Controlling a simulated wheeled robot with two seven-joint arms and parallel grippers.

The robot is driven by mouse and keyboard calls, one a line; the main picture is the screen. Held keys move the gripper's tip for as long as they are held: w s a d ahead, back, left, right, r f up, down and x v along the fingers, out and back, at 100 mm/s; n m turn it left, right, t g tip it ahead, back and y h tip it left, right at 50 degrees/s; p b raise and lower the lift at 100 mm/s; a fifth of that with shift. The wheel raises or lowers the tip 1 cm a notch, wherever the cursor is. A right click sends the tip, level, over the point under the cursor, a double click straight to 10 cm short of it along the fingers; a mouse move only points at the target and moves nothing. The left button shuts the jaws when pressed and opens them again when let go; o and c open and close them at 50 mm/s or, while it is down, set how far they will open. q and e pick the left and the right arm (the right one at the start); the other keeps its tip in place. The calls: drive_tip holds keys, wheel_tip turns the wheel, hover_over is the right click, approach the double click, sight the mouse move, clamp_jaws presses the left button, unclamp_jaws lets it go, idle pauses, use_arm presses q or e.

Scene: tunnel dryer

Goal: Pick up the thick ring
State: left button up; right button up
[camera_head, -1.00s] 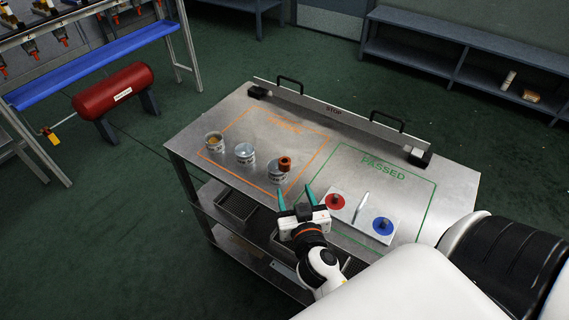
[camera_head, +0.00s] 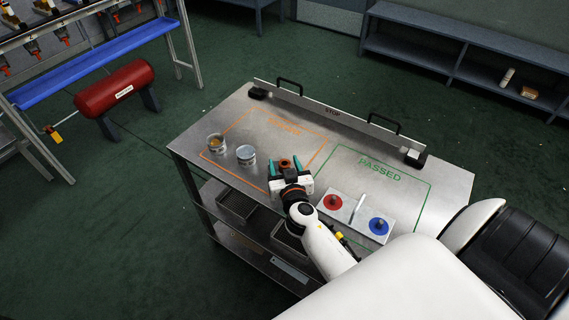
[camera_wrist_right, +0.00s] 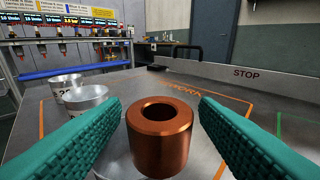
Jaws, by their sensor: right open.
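The thick ring (camera_wrist_right: 160,150), a copper-coloured cylinder with a round hole, sits upright between the two teal fingers of my right gripper (camera_wrist_right: 160,128) in the right wrist view. Gaps show on both sides of it, so the gripper is open around the ring and not closed on it. A pale round shape shows under the ring, mostly hidden by it. In the head view my right gripper (camera_head: 286,166) is over the orange-outlined area, with the ring (camera_head: 285,163) between its fingers. My left gripper is not in view.
Two metal cans (camera_head: 216,143) (camera_head: 246,155) stand left of the gripper. A white board (camera_head: 357,217) with a red and a blue disc lies to the right. A rail marked STOP (camera_head: 335,115) runs along the table's back edge.

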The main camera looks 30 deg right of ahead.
clamp_jaws()
drive_tip(key=shift+r, duration=0.15)
wheel_tip(320, 180, up, 10)
drive_tip(key=p, duration=0.3)
idle(0.4)
